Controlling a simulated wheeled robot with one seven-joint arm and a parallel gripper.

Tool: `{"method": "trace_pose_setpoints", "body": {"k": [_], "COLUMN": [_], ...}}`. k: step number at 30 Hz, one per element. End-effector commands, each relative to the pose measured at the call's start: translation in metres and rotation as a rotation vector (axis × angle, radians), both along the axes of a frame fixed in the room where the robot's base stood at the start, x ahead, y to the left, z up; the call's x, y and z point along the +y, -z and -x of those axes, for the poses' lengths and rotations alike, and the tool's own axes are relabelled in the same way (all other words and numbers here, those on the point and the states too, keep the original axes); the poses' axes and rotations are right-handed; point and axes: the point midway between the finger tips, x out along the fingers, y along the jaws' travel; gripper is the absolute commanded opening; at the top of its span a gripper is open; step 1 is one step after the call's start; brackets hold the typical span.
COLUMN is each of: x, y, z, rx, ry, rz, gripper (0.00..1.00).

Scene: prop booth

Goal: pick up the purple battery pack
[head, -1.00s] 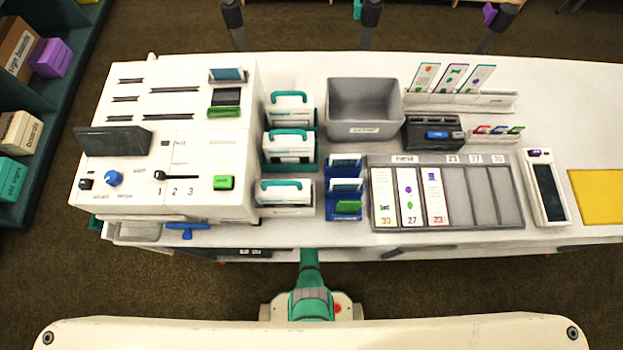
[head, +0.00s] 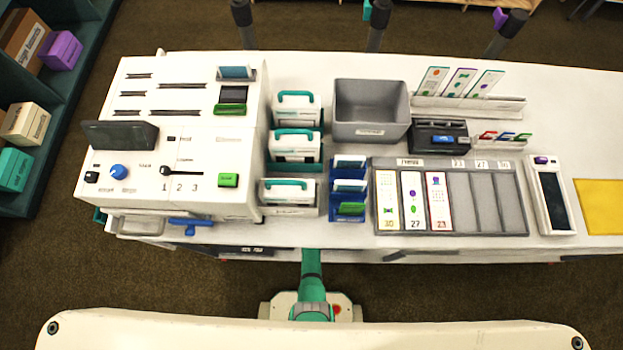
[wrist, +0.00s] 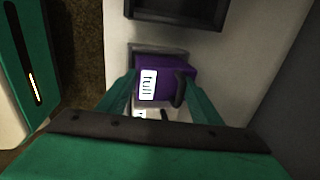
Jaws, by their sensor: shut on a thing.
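The purple battery pack (wrist: 168,70) shows in the middle of the wrist view, with a white label reading "full" and a dark handle on its near face. My gripper (wrist: 162,82) has its two teal fingers on either side of the pack, shut on it. The pack sits at a grey-framed opening (wrist: 157,47) in a pale panel; I cannot tell how far inside it is. In the head view my gripper and the pack are hidden below the counter's front edge.
A dark open recess (wrist: 178,10) lies beyond the pack. A teal panel with a lit strip (wrist: 32,88) stands at left in the wrist view. In the head view, the white counter (head: 560,110) carries a grey bin (head: 370,130) and a card tray (head: 450,228).

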Motion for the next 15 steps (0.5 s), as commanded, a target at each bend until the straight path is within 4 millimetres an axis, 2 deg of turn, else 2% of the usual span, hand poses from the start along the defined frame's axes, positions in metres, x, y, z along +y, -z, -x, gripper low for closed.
{"method": "trace_pose_setpoints", "body": {"k": [2,15], "x": [0.0,-0.015], "y": [-0.012,-0.072], "z": [0.0,0.05], "rx": [-0.008,-0.007], "ry": [0.0,0.001], "rz": [-0.001,-0.001], "gripper": [0.0,0.0]}}
